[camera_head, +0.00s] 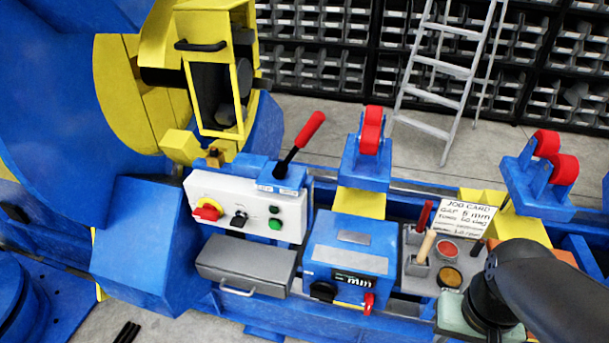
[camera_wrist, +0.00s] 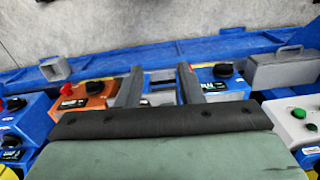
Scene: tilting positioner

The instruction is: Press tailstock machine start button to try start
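A grey-white panel (camera_wrist: 292,128) with green buttons (camera_wrist: 298,113) shows at the right edge of the wrist view. I cannot tell which button is the tailstock start; labels are unreadable. My gripper (camera_wrist: 158,84) is open and empty, its two dark fingers apart. In the head view my arm is at lower right, away from the white panel; the fingertips are hidden there.
A blue box with a display (camera_head: 350,262), a grey drawer box (camera_head: 245,268) and a tray with tools and a job card (camera_head: 466,217) stand along the bed. A black lever with a red grip (camera_head: 311,128) rises above the panel. Red-wheeled supports (camera_head: 371,132) stand behind.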

